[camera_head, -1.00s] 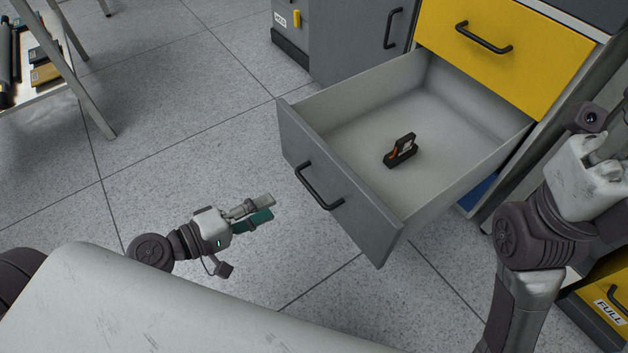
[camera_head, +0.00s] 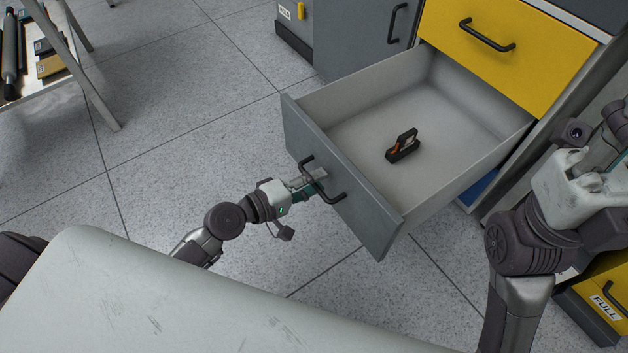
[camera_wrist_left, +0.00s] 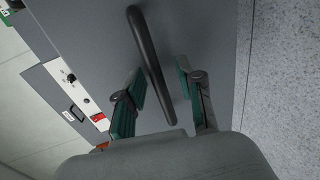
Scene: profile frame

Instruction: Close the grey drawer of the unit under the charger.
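The grey drawer (camera_head: 345,183) is pulled far out of the unit. Its black bar handle (camera_head: 334,194) is on the grey front. A black and orange clamp-like object (camera_head: 403,146) lies inside on the drawer floor. My left gripper (camera_head: 313,183) is at the drawer front, by the handle. In the left wrist view, the handle (camera_wrist_left: 152,62) runs between the two open, green-padded fingers (camera_wrist_left: 160,98), with gaps showing on both sides. My right arm (camera_head: 575,190) is at the right, beside the unit; its fingertips are not clearly visible.
A closed yellow drawer (camera_head: 505,50) sits above the grey one. A grey cabinet (camera_head: 360,35) stands behind to the left. A yellow bin marked FULL (camera_head: 607,300) is at lower right. A table with parts (camera_head: 45,75) is at far left. The floor left of the drawer is clear.

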